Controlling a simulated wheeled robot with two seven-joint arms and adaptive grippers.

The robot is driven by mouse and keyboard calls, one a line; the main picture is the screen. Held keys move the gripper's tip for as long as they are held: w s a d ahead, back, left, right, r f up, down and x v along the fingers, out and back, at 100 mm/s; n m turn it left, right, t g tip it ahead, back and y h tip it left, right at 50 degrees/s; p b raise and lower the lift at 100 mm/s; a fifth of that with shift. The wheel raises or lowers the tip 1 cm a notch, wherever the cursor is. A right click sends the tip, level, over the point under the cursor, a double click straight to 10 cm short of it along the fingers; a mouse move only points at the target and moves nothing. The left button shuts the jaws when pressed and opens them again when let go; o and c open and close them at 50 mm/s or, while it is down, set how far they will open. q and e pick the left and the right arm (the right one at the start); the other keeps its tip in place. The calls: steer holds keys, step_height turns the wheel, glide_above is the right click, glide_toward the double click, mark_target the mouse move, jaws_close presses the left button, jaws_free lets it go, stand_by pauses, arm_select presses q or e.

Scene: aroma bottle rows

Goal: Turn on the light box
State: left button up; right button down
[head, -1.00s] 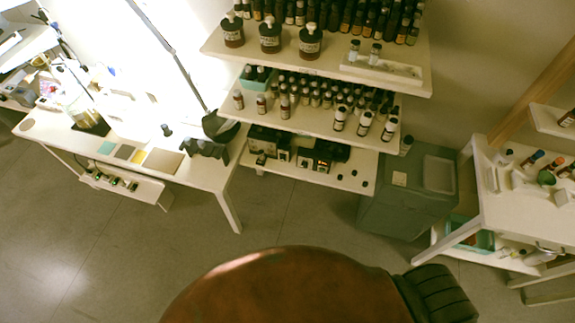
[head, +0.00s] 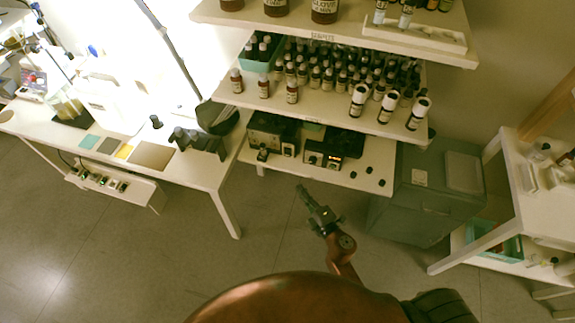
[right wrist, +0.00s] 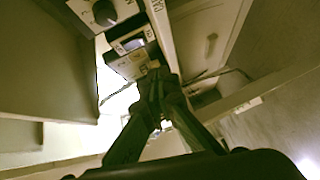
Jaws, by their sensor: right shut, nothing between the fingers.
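My right gripper (head: 304,192) is shut and empty in the head view. It sits in front of and below the lowest wall shelf, apart from it. In the right wrist view the shut fingertips (right wrist: 155,78) show just below a pale panel with a dark round knob (right wrist: 104,12) and a small display window (right wrist: 132,43). I cannot tell which one is the light box. My left gripper is not in view.
Shelves above hold rows of brown bottles (head: 292,93). A grey-green cabinet (head: 425,190) stands right of the shelf. A white table (head: 205,172) is at left, with a small control shelf (head: 140,190) beneath. Another white table (head: 510,185) is at right. The floor between is free.

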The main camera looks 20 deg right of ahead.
mark_target(289, 167)
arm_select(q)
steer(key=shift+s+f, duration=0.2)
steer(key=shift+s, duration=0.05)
arm_select(e)
steer(key=shift+w+a+r+n, duration=0.1)
steer(key=shift+a+r+n, duration=0.1)
steer(key=shift+r, duration=0.4)
steer(key=shift+a+r+n, duration=0.15)
steer(key=shift+r+n, duration=0.05)
steer(key=shift+r, duration=0.35)
steer(key=x, duration=1)
steer(key=shift+w+r+b, duration=0.15)
steer(key=shift+w+b, duration=0.1)
steer(key=shift+b, duration=0.15)
steer(key=shift+w+d+f, duration=0.25)
steer(key=shift+w+d, duration=0.5)
steer(key=shift+w, duration=0.2)
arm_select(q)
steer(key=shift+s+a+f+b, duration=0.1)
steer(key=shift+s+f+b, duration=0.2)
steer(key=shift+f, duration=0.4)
arm_select(e)
steer(key=shift+w+d, duration=0.35)
steer(key=shift+w, duration=0.15)
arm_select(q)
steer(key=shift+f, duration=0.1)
